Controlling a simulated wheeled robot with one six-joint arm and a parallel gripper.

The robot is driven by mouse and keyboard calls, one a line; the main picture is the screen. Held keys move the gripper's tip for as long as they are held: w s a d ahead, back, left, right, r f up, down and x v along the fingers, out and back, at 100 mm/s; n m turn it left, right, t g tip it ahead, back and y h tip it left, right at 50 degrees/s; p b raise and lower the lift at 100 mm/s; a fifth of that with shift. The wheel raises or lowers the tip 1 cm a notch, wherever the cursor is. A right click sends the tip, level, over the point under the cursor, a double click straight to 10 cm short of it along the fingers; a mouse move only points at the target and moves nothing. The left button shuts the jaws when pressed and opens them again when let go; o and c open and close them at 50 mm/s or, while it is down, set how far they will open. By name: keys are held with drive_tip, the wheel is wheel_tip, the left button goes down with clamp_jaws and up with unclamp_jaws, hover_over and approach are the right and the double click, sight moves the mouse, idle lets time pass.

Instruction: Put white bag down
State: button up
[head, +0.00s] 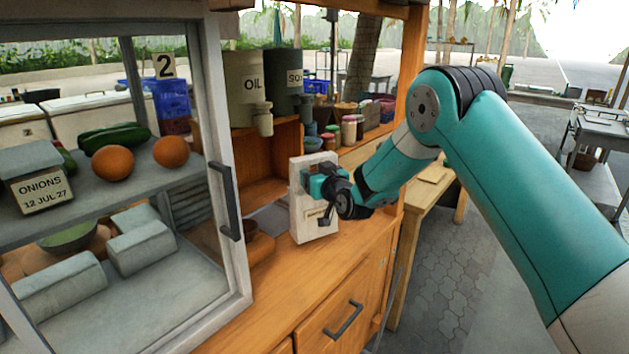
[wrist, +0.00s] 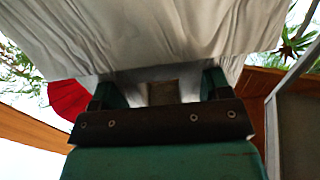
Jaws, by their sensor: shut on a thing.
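The white bag (head: 299,216) is upright at the wooden counter, near its right end, in the head view. My gripper (head: 316,184) is shut on the white bag, at its upper right part. The bag's lower edge is at or just above the counter top; I cannot tell if it touches. In the wrist view the pale, creased bag (wrist: 170,35) fills the upper middle, with the gripper fingers (wrist: 160,88) against it. Its far side is hidden.
A glass-fronted cabinet (head: 240,270) with a dark handle stands left of the bag. A small brown bowl (head: 258,245) sits close to the bag's left. Oil (head: 245,85) and soy containers and several jars (head: 349,130) stand on the shelf behind. The counter front right of the bowl is clear.

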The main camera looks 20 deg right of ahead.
drive_tip(key=shift+f, duration=1.2)
drive_tip(key=o, duration=1.1)
drive_tip(key=shift+f, duration=0.1)
drive_tip(key=b+v, duration=0.6)
drive_tip(key=v, duration=0.5)
drive_tip(key=s+a+r+n+g+y, duration=0.2)
drive_tip(key=s+a+g, duration=0.35)
drive_tip(key=s, duration=0.35)
drive_tip(key=s+a+r+n+g+y, duration=0.25)
drive_tip(key=s+a+g, duration=0.3)
drive_tip(key=s, duration=0.35)
drive_tip(key=s+d+g+h, duration=0.1)
drive_tip(key=s+g, duration=0.1)
drive_tip(key=s, duration=0.5)
drive_tip(key=s+d+g+h, duration=0.1)
drive_tip(key=s+g+h, duration=0.1)
drive_tip(key=s, duration=0.4)
drive_tip(key=s+d+f+g+h, duration=0.1)
drive_tip(key=s+d+g, duration=0.1)
drive_tip(key=s, duration=0.5)
drive_tip(key=shift+s+d+g+b, duration=0.1)
drive_tip(key=shift+s+g+b, duration=0.2)
drive_tip(key=shift+s, duration=0.05)
